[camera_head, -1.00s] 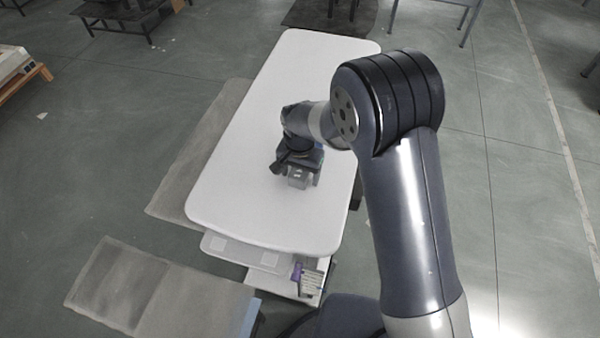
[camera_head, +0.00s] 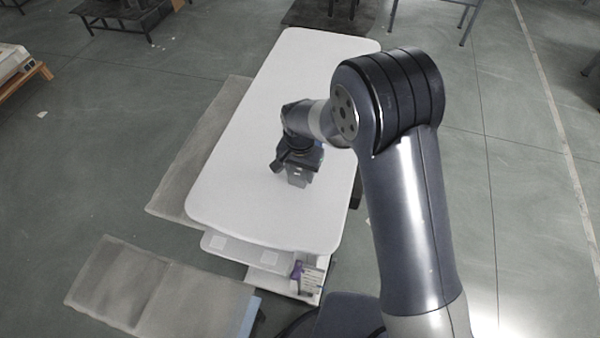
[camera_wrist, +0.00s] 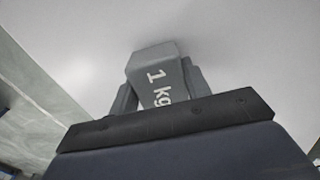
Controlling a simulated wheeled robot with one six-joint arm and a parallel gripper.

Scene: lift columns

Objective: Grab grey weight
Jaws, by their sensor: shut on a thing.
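The grey weight (camera_wrist: 158,77), marked "1 kg", sits between the two fingers of my gripper (camera_wrist: 160,85) in the wrist view. Both fingers press against its sides, so the gripper is shut on it. In the head view my gripper (camera_head: 299,178) is over the white table (camera_head: 240,170), towards its right side. The weight is mostly hidden there by my gripper and wrist. I cannot tell whether the weight touches the tabletop.
The tabletop around my gripper is bare. A lower white shelf with a small purple and white item (camera_head: 307,277) shows at the table's near end. Grey flat panels (camera_head: 160,288) lie to the left. Other tables stand far back.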

